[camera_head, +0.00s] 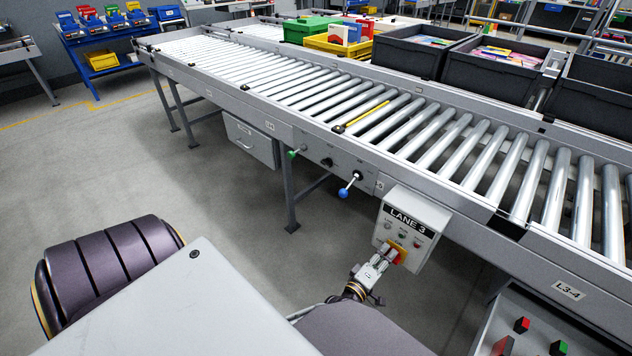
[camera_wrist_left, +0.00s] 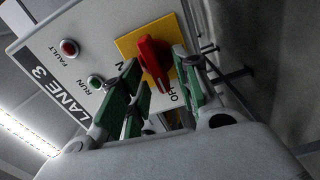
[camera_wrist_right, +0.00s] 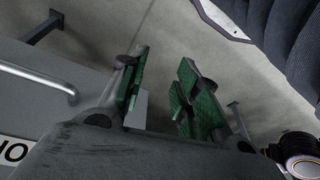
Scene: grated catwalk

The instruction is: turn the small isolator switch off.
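The small isolator switch is a red knob (camera_wrist_left: 153,57) on a yellow plate (camera_wrist_left: 128,44), on the front of the grey LANE 3 box (camera_head: 432,214). An OFF label shows by the plate's lower edge in the left wrist view; the ON label is partly hidden by a finger. I cannot tell which label the knob points to. My left gripper (camera_head: 386,257) is at the switch. In the left wrist view its green-padded fingers (camera_wrist_left: 162,82) are open, one on each side of the knob; contact is unclear. My right gripper (camera_wrist_right: 163,88) is open and empty, away from the switch.
The box hangs on the side rail of a roller conveyor (camera_head: 320,108). A red indicator (camera_wrist_left: 69,47) and a green one (camera_wrist_left: 95,82) sit beside the switch. Open floor lies left.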

